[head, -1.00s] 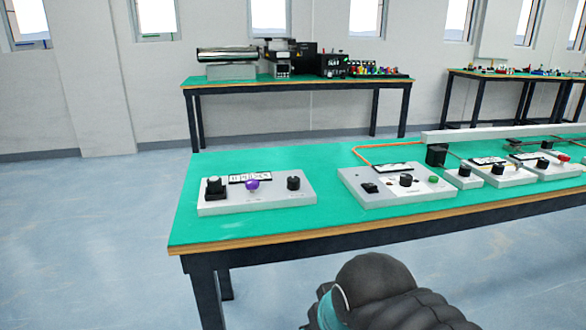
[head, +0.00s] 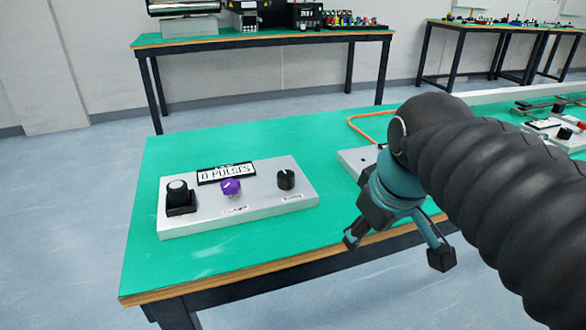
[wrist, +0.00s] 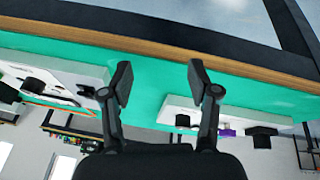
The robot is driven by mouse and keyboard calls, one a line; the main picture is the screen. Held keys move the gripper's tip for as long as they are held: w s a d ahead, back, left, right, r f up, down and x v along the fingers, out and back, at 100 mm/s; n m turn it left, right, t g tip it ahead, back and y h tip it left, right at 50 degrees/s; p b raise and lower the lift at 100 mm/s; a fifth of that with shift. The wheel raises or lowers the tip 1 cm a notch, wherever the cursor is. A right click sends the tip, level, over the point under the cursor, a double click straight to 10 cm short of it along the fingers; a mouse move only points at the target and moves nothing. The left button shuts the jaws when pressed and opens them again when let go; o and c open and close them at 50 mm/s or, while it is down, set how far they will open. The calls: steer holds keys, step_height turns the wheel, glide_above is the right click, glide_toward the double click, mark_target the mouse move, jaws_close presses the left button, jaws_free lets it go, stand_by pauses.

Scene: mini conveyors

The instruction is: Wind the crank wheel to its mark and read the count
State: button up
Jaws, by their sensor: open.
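A light grey panel (head: 240,211) lies on the green bench top in the head view. It carries a black knob on a square base (head: 179,196) at left, a purple knob (head: 231,187) in the middle and a black round knob (head: 286,179) at right. I cannot tell which is the crank wheel; its mark is too small to make out. A display plate (head: 226,173) reads "0 PULSES". My gripper (head: 396,248) is open and empty, right of the panel by the bench's front edge. The wrist view shows its spread fingers (wrist: 160,78) and the panel (wrist: 185,110) upside down.
A second panel (head: 352,160) lies right of the first, partly hidden by my arm, with an orange cable (head: 362,120) behind it. A back bench (head: 270,38) holds machines. The green top (head: 150,270) in front of the first panel is clear.

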steer(key=w+a+r+n+g+b, duration=0.25)
steer(key=w+a+r+n, duration=0.35)
steer(key=w+r+n, duration=0.55)
step_height(320, 180, up, 2)
steer(key=n+g+b, duration=0.2)
steer(key=n, duration=0.9)
glide_above(286, 174)
step_height(286, 174, down, 13)
steer(key=b, duration=0.5)
steer(key=shift+r, duration=0.1)
steer(key=c, duration=1.2)
